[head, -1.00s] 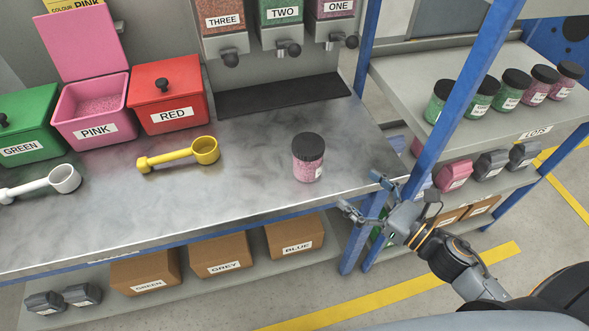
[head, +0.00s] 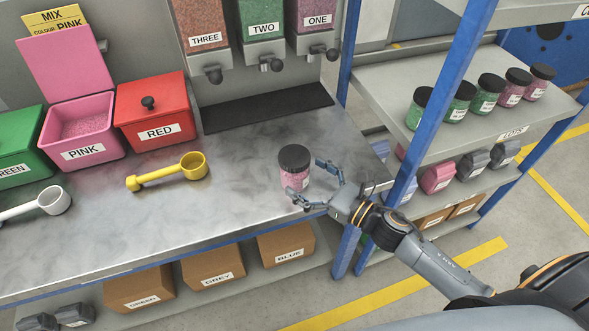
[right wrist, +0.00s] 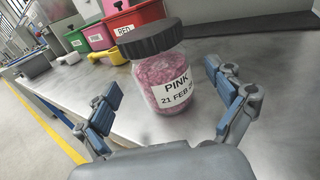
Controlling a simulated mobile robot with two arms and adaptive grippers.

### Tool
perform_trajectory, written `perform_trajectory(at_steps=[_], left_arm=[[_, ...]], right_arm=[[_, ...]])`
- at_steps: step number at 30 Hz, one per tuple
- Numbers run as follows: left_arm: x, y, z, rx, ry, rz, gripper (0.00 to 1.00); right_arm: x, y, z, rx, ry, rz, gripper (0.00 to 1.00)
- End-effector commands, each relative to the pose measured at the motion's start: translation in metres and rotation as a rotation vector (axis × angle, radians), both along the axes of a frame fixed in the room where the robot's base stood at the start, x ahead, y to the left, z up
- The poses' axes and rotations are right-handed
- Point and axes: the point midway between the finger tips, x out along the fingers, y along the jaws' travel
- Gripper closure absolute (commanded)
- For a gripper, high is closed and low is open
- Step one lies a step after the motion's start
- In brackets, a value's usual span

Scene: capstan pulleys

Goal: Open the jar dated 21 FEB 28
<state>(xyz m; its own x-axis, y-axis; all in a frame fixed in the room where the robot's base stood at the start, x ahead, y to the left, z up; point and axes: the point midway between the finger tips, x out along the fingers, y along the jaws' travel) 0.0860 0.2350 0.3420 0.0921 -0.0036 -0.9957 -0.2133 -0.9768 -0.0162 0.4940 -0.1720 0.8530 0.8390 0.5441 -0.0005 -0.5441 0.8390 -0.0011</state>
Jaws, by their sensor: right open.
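A clear jar of pink granules with a black lid (head: 294,168) stands upright on the metal bench. In the right wrist view the jar (right wrist: 166,80) shows a white label reading PINK and 21 FEB, with the last digits cut off by the curve. The lid is on. My right gripper (head: 311,180) is open, its fingers on either side of the jar's near right part. In the right wrist view the two blue-padded fingers (right wrist: 163,96) are spread apart with the jar between and beyond them; I cannot tell whether either touches it. My left gripper is not in view.
A yellow scoop (head: 168,172), a red bin (head: 153,108) and an open pink bin (head: 81,130) are on the left. Dispensers (head: 262,35) stand behind. A blue shelf post (head: 424,130) is close on the right, beside shelved jars (head: 487,93). The bench before the jar is clear.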

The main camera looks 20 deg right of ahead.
Motion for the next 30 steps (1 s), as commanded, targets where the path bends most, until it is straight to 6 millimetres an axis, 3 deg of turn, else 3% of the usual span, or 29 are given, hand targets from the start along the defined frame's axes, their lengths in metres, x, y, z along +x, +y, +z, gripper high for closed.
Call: perform_trajectory(at_steps=[7,16,27,30], left_arm=[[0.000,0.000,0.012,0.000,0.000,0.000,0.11],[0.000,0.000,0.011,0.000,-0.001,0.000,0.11],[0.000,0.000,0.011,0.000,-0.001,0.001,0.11],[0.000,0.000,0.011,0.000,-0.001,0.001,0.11]], right_arm=[[0.028,0.017,0.002,0.002,-0.003,0.001,0.07],[0.031,0.020,0.000,0.001,0.000,0.000,0.07],[0.031,0.020,0.001,0.002,-0.001,0.001,0.77],[0.031,0.020,0.001,0.002,-0.001,0.001,0.77]])
